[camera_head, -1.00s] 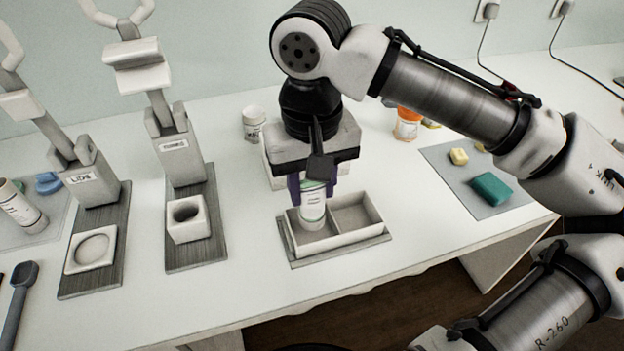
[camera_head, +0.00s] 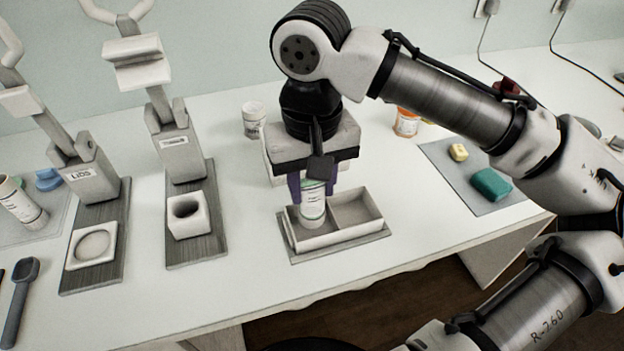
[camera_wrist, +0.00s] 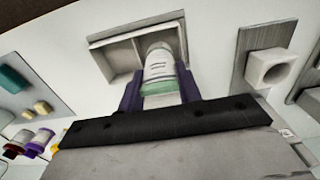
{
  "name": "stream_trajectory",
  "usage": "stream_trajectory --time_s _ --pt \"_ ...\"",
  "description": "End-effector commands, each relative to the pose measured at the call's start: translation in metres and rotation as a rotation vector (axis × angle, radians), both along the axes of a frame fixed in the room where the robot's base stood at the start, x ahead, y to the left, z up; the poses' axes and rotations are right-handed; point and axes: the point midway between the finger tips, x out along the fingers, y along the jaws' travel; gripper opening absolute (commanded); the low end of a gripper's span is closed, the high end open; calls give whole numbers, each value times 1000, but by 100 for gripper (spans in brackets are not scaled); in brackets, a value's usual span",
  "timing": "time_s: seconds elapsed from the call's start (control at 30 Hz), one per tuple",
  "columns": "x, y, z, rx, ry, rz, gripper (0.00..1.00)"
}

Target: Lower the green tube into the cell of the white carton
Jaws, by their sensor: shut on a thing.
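The green tube (camera_head: 312,210) is a white-labelled cylinder with a green band at its top. It stands upright in my gripper (camera_head: 314,189), whose purple fingers are shut on its upper part. The white carton (camera_head: 346,236) is a low open box with two cells on a grey base. The tube's lower end is over or inside the left cell; the right cell is empty. In the wrist view the tube (camera_wrist: 159,69) points into the carton's (camera_wrist: 121,60) right-hand cell as seen there. I cannot tell whether its bottom touches the cell floor.
Two lever fixtures stand at left, one labelled LIDS (camera_head: 92,185) and one with a square holed block (camera_head: 188,216). A white jar (camera_head: 254,120) and an orange-topped bottle (camera_head: 406,122) stand behind. A teal block (camera_head: 491,185) lies on a grey mat at right.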

Motion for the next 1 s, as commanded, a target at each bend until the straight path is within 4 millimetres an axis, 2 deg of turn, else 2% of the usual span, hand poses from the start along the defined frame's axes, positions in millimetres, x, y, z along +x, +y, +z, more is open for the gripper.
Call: stream_trajectory --time_s 0.5,1.0 --pt "0 0 -16 1 1 0 8" --pt "0 0 -17 0 0 0 8"
